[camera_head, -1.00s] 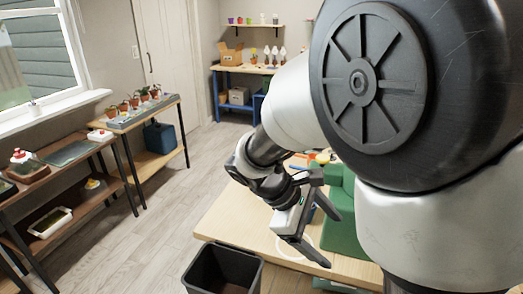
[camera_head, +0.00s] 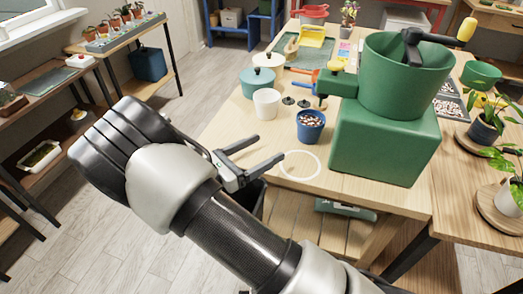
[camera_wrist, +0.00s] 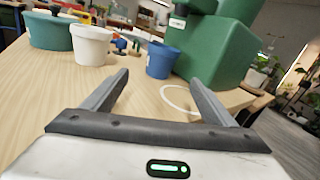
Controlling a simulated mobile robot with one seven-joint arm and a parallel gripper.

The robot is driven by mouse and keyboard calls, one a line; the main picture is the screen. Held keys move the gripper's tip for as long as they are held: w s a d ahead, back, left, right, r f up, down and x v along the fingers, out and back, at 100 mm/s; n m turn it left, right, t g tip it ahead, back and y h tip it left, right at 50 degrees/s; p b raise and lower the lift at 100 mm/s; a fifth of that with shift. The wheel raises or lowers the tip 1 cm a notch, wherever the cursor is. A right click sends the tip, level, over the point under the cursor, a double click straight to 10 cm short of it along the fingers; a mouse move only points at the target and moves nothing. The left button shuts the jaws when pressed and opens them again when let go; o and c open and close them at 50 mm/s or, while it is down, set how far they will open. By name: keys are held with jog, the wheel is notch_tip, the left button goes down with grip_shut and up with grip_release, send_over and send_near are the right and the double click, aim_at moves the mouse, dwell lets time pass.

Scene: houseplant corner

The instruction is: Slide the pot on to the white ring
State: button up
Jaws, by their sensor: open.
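A small blue pot (camera_head: 311,127) filled with pale pebbles stands upright on the wooden table. It also shows in the wrist view (camera_wrist: 161,62), beyond the fingertips. The white ring (camera_head: 300,179) lies flat on the table, just in front of the pot and apart from it. In the wrist view part of the ring (camera_wrist: 165,97) shows, partly hidden by the right finger. My gripper (camera_head: 270,147) is open and empty at the table's left edge, left of the ring. In the wrist view my gripper (camera_wrist: 159,77) has the pot ahead between its fingers, not touching.
A white pot (camera_head: 266,105) and a teal pot (camera_head: 257,84) stand left of and behind the blue pot. A large green machine (camera_head: 385,140) stands close to the right of the ring. A dark bin below the table edge is mostly hidden.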

aim_at(301, 130)
jog(key=shift+d, duration=0.15)
jog(key=b+x, duration=0.2)
jog(key=x, duration=1.5)
jog(key=shift+w+d, duration=0.1)
jog(key=c, duration=1)
